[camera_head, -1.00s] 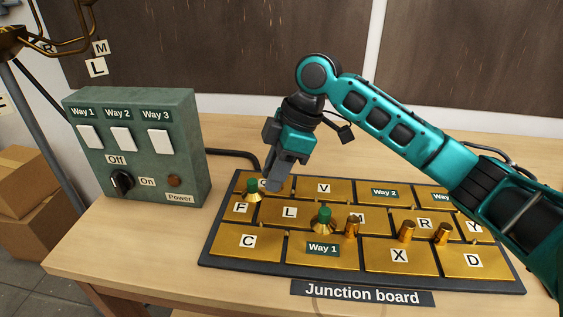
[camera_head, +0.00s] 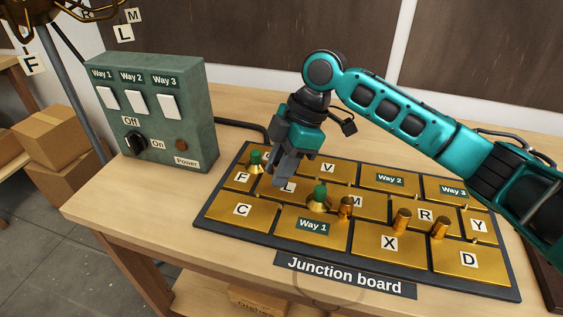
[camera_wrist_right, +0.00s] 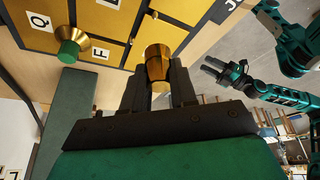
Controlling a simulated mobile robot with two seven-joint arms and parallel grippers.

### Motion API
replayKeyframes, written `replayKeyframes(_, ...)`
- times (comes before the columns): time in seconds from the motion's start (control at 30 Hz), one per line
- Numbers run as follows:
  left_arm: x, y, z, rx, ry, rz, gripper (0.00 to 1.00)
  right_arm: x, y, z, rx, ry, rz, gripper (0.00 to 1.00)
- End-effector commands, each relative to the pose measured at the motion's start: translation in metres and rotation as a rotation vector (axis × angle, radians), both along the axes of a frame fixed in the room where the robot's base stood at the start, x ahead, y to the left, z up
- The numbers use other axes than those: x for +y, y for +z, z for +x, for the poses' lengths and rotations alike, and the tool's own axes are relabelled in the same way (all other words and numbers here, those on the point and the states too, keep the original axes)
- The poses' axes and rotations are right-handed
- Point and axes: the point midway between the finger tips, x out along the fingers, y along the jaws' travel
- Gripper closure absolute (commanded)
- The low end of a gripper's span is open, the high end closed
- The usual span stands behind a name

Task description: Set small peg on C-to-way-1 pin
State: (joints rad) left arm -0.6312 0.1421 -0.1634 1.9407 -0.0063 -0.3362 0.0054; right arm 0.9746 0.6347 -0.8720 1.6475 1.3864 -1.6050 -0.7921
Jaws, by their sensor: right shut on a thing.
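My right gripper (camera_head: 283,182) is above the L plate at the left of the junction board (camera_head: 205,222). In the right wrist view its fingers (camera_wrist_right: 158,88) are shut on a small copper-coloured peg (camera_wrist_right: 157,62). The C plate (camera_head: 228,218) and the Way 1 plate (camera_head: 305,241) are side by side in the board's front row, in front of the gripper. I cannot make out the pin between them clearly. Another teal arm with a gripper (camera_wrist_right: 222,69), apparently my left, shows in the right wrist view; its jaws are too small to judge.
A green-topped peg (camera_head: 319,196) stands close right of the gripper, another (camera_head: 256,161) behind left. Copper pegs (camera_head: 345,207), (camera_head: 401,219) and (camera_head: 439,227) stand further right. The switch box (camera_head: 190,135) is left of the board. The table front-left is clear.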

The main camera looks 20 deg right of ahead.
Motion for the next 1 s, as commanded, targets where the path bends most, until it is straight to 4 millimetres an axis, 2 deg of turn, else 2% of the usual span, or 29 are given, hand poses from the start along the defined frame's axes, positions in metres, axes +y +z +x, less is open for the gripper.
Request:
replayKeyframes(0.27, 0.0, -0.001, 0.001, -0.002, 0.001, 0.0, 0.57, 0.0, -0.023, -0.001, 0.002, -0.002, 0.0, 1.0)
replayKeyframes(0.4, 0.0, -0.019, 0.003, -0.007, 0.0, 0.0, 0.57, 0.0, -0.044, 0.0, 0.001, -0.002, 0.0, 1.0)
replayKeyframes(0.6, 0.0, -0.039, 0.006, -0.012, 0.0, 0.0, 0.57, -0.001, -0.062, 0.0, -0.001, -0.001, -0.001, 1.0)
replayKeyframes(0.77, 0.001, -0.046, 0.006, -0.011, 0.001, 0.001, 0.57, -0.001, -0.066, 0.0, -0.001, -0.001, -0.001, 1.0)
replayKeyframes(1.0, 0.001, -0.045, 0.005, -0.011, 0.001, 0.001, 0.57, -0.001, -0.065, 0.0, -0.001, -0.001, -0.001, 1.0)
